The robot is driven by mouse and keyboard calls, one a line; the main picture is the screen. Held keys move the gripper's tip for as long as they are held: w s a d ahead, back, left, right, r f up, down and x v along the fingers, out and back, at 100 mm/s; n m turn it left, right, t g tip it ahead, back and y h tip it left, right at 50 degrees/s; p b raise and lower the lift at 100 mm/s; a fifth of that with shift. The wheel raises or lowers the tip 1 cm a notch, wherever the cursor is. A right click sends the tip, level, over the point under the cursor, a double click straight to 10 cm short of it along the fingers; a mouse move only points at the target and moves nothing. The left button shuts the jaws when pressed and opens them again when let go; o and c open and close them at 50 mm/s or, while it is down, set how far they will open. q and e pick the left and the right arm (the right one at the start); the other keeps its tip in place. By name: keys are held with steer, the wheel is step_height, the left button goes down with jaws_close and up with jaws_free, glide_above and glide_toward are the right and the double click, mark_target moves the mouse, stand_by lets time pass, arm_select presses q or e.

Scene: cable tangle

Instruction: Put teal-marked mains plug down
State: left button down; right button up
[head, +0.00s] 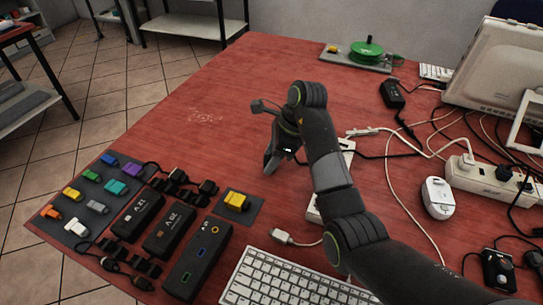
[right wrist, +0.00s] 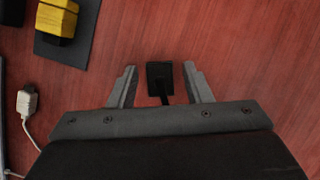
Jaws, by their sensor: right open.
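My right gripper (head: 270,160) points down over the middle of the red table. In the right wrist view, its two fingers (right wrist: 160,88) stand apart. A small black plug-like piece (right wrist: 160,74) with a dark cable shows between the fingers, with a gap on each side. I see no teal mark on it and cannot tell whether it touches the table. In the head view this piece is hidden by the gripper. A teal block (head: 116,187) lies among coloured pieces on the dark mat at the left. My left gripper is not in view.
A yellow block (head: 236,200) sits on a small dark pad. Black adapters (head: 168,230) and a keyboard (head: 285,282) lie in front. A white connector (head: 280,236) lies near my arm. Cables and a power strip (head: 480,180) crowd the right. The table's back left is clear.

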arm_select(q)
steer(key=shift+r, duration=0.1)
arm_select(e)
steer(key=shift+r, duration=0.1)
arm_select(q)
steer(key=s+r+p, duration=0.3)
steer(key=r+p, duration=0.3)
steer(key=p, duration=0.3)
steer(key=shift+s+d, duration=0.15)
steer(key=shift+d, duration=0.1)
arm_select(e)
steer(key=v, duration=1.2)
